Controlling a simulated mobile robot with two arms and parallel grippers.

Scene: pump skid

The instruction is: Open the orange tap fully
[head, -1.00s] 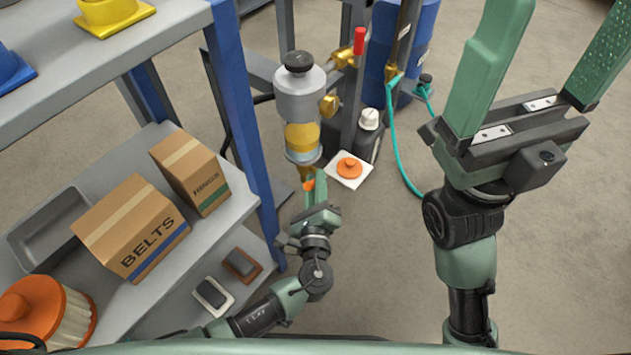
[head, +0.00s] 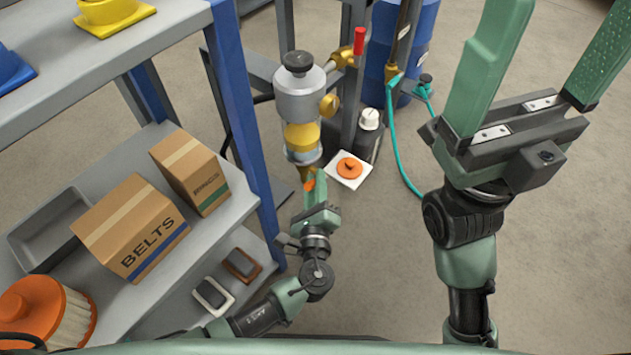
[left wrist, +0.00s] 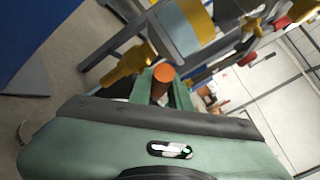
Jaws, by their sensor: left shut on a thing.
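The orange tap (head: 309,185) is a small knob below a brass fitting (head: 306,172) at the bottom of a grey filter housing (head: 299,80). In the left wrist view it is an orange cylinder (left wrist: 162,78). My left gripper (head: 315,186) is shut on the tap from below and in front, with green fingers on either side of it, and partly hides it. How far the tap is turned cannot be told. The housing's bowl shows a yellow band (head: 302,136) with a pale blue-grey band under it. My right gripper (head: 565,35) is raised, wide open and empty.
A white card with an orange disc (head: 350,168) lies right of the housing, before a dark bottle with a white cap (head: 370,118). A red-handled valve (head: 359,42) is above. A shelf with boxes (head: 130,228) and a blue post (head: 243,120) stand left. Floor at right is clear.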

